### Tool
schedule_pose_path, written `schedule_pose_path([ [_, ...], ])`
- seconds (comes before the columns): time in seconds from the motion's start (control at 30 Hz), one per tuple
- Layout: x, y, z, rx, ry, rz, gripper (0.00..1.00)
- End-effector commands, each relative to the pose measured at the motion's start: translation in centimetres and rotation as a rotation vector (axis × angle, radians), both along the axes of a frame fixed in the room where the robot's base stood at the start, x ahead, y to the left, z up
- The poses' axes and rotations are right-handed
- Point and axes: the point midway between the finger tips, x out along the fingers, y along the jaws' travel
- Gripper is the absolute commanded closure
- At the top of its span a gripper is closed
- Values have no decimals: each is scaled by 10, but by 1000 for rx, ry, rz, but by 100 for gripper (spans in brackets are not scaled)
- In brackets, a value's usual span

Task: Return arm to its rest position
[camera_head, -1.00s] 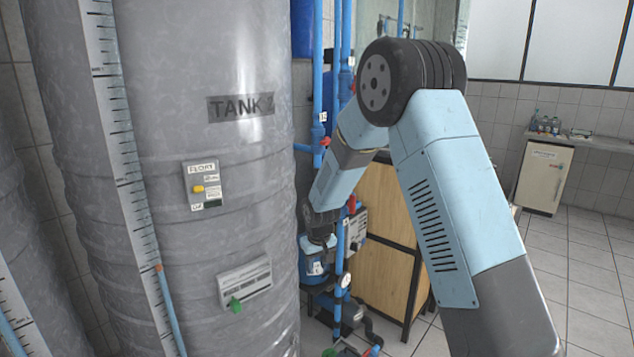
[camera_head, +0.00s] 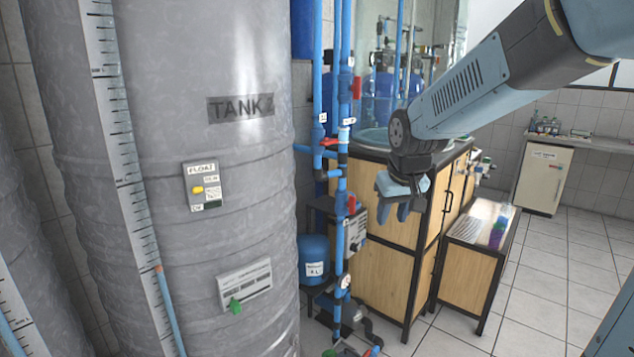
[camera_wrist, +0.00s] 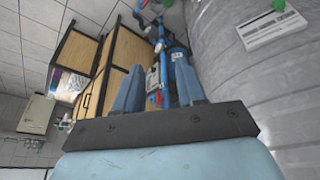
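My arm reaches in from the upper right in the head camera view and bends down to my gripper (camera_head: 397,210). The gripper hangs with its fingers pointing down, in front of the wooden cabinet (camera_head: 378,283) and right of the blue pipes (camera_head: 341,240). In the wrist view my gripper (camera_wrist: 160,85) shows two blue fingers standing apart with nothing held between them. The cabinet (camera_wrist: 121,62) also shows in that view, left of the fingers.
A large grey tank (camera_head: 170,120) marked TANK fills the left. A low side table (camera_head: 468,265) with small items stands right of the cabinet. A white cabinet (camera_head: 542,180) stands farther back. Tiled floor (camera_head: 560,270) is clear at the right.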

Motion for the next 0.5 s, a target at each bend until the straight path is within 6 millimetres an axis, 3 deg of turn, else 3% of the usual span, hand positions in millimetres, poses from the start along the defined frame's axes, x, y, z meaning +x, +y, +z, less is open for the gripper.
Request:
schedule_pose_path([
  [0.2, -56, -28, 29, 14, -36, -57, 61],
  [0.5, -133, -55, 48, 32, -79, -131, 61],
])
